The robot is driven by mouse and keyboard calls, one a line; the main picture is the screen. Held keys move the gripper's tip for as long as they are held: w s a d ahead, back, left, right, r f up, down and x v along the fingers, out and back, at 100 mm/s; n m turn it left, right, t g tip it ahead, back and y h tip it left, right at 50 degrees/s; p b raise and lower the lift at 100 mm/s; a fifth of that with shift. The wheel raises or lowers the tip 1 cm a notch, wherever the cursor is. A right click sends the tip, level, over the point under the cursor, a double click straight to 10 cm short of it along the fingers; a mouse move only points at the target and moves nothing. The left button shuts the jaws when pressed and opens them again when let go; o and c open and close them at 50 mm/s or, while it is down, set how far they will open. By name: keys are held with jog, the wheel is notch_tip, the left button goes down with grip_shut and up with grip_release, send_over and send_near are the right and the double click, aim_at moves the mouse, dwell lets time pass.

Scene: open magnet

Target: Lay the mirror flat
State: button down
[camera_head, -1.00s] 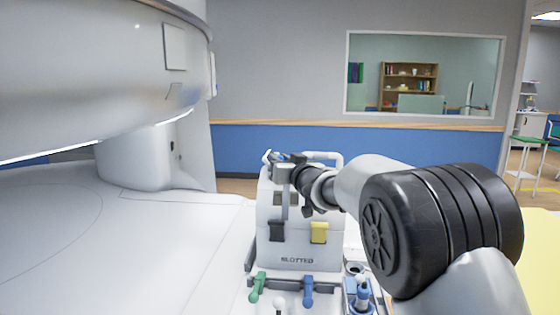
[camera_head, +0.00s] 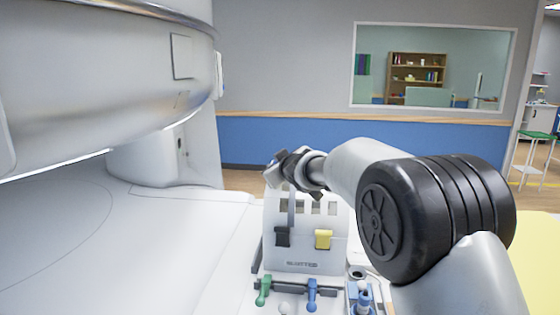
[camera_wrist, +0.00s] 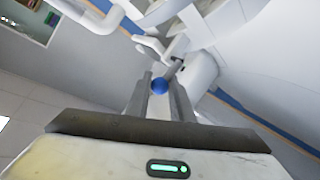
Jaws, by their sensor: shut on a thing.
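In the head view my gripper (camera_head: 278,173) is at the top of a white slotted unit (camera_head: 300,253), by its upper left edge. In the wrist view my gripper (camera_wrist: 160,84) has its two fingers close together, with a round blue knob (camera_wrist: 159,86) between their tips. The jaws are shut on this knob. A white curved part (camera_wrist: 155,46) shows just beyond the fingertips. I cannot make out a mirror face in either view, and what the knob belongs to is largely hidden by the gripper.
The slotted unit carries a black clip (camera_head: 283,237) and a yellow clip (camera_head: 323,239). A green lever (camera_head: 263,291) and a blue lever (camera_head: 312,293) stand in front. The large white magnet housing (camera_head: 100,80) overhangs the left. The white table surface (camera_head: 120,250) is bare there.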

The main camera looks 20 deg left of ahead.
jog(key=shift+a+n+h, duration=0.15)
jog(key=shift+n+h, duration=0.15)
jog(key=shift+n, duration=0.2)
dwell(0.3)
jog(key=c, duration=1.6)
grip_release()
jog(key=b+v, duration=0.1)
jog(key=v, duration=0.7)
jog(key=b+v, duration=0.2)
jog(key=v, duration=0.7)
jog(key=shift+s+r, duration=0.15)
jog(key=shift+r, duration=0.15)
